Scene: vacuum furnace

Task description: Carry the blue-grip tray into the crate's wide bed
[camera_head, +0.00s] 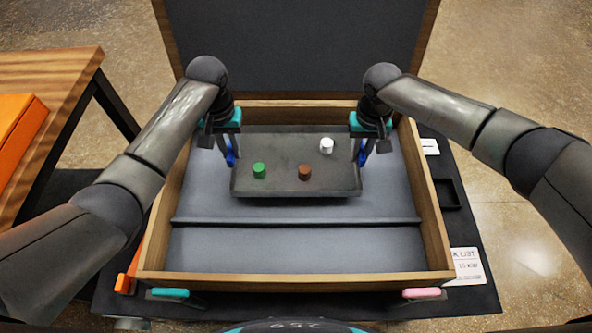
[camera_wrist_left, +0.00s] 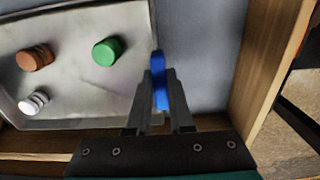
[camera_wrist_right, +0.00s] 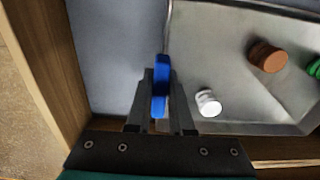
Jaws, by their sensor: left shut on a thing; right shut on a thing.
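The grey tray (camera_head: 285,188) is over the crate's wide bed, the larger compartment behind the divider. It carries a green cylinder (camera_head: 259,170), a brown cylinder (camera_head: 304,171) and a white cylinder (camera_head: 326,146). My left gripper (camera_head: 230,156) is shut on the tray's left blue grip (camera_wrist_left: 160,82). My right gripper (camera_head: 363,155) is shut on the right blue grip (camera_wrist_right: 161,80). The wooden crate (camera_head: 300,279) has its lid (camera_head: 300,45) standing open behind. The tray looks about level; I cannot tell whether it touches the bed floor.
The divider (camera_head: 296,220) separates off a narrow front bed (camera_head: 290,248), which is empty. A teal latch (camera_head: 171,293) and a pink latch (camera_head: 421,294) are at the crate's front. A printed card (camera_head: 467,266) lies to the right. A wooden table (camera_head: 50,75) stands at left.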

